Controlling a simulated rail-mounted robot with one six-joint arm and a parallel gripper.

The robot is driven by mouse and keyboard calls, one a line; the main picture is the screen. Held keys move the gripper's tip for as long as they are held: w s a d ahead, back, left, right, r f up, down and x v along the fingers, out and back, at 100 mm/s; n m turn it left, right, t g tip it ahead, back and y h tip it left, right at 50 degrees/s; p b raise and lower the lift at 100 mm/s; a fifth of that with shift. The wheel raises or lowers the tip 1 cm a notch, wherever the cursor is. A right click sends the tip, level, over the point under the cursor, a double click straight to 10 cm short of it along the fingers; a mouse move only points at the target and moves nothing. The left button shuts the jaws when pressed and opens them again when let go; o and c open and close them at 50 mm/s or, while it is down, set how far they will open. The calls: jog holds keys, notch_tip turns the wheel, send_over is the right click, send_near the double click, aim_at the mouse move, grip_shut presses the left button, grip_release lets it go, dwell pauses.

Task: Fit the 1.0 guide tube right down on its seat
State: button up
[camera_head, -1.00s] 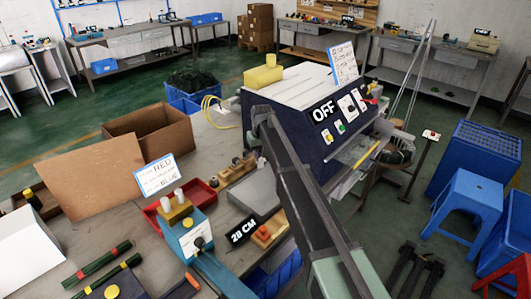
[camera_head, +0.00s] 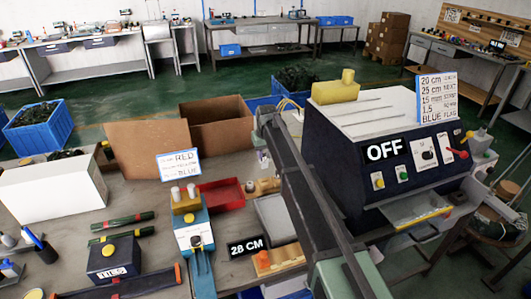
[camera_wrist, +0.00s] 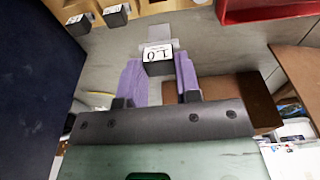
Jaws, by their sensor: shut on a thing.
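The 1.0 guide tube (camera_wrist: 157,54) shows in the wrist view as a dark block with a white label reading 1.0. My gripper (camera_wrist: 158,68) is shut on it, with one purple finger on each side. A pale grey piece shows just beyond the block; I cannot tell if it is part of it. In the head view my arm crosses the middle, and my gripper and the tube cannot be made out. I cannot identify the tube's seat or see any contact with it.
A wooden rack (camera_wrist: 150,8) with dark labelled blocks lies at the wrist view's top left, a red tray (camera_wrist: 262,10) at top right. In the head view a dark machine (camera_head: 335,165) reading OFF stands right of my arm. A blue press (camera_head: 190,237) and cardboard box (camera_head: 217,128) stand left.

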aim_at(265, 160)
notch_tip(265, 160, down, 6)
jog(key=b, duration=0.6)
jog(key=shift+f+b, duration=1.9)
dwell(1.0)
jog(key=o, duration=1)
jog(key=shift+r, duration=0.1)
jog(key=r+p, duration=0.7)
jog(key=s+r+p, duration=0.1)
jog(key=r+p, duration=0.2)
jog(key=shift+s+d+r+p, duration=0.1)
jog(key=shift+d+r+p, duration=0.2)
jog(key=shift+p, duration=0.1)
